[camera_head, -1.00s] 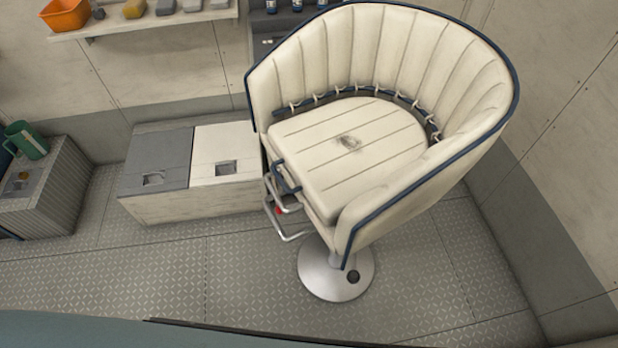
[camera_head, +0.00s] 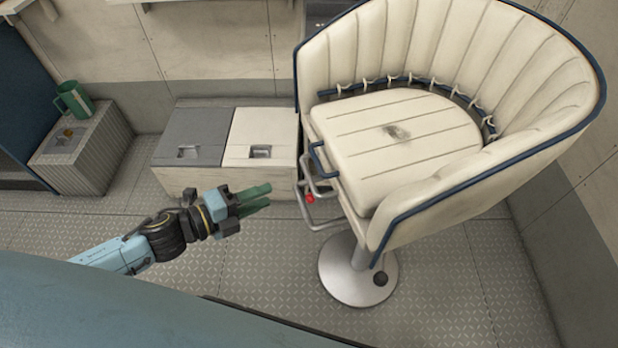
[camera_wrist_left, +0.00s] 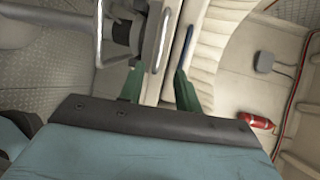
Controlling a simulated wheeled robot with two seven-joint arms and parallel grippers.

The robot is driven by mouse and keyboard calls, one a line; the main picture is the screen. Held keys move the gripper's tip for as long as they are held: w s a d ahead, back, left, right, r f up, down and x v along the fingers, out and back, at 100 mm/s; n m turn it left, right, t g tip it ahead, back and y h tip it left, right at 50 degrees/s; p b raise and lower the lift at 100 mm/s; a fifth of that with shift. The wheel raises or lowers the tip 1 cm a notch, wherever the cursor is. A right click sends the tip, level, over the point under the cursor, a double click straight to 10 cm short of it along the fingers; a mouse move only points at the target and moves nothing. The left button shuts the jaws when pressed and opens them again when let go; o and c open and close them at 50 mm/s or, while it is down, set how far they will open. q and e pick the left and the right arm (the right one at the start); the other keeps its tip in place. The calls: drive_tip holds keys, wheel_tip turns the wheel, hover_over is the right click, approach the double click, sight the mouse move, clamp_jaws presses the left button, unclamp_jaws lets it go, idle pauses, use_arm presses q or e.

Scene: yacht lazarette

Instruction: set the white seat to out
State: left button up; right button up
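The white seat (camera_head: 400,150) is a round-backed cream chair with blue trim on a metal pedestal (camera_head: 358,275). Its slatted cushion has a blue handle (camera_head: 318,160) at the front left edge. A metal loop (camera_head: 318,222) with a red part (camera_head: 310,198) hangs below that. My left gripper (camera_head: 268,196) has green fingers, is open and empty, and is left of the handle and loop, apart from them. In the left wrist view the open fingers (camera_wrist_left: 158,85) point toward the seat's edge, with the blue handle (camera_wrist_left: 189,38) beyond. My right gripper is not in view.
A low box with grey and white lids (camera_head: 225,145) stands behind the left gripper. A ribbed box (camera_head: 85,150) with a green mug (camera_head: 73,98) stands at the left. Patterned floor (camera_head: 260,265) is clear left of the pedestal. A red bottle (camera_wrist_left: 257,121) shows in the left wrist view.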

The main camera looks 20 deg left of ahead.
sight(309, 176)
use_arm(q)
drive_tip(key=x, duration=1.3)
drive_tip(key=shift+w, duration=0.1)
drive_tip(key=shift+a, duration=0.1)
clamp_jaws()
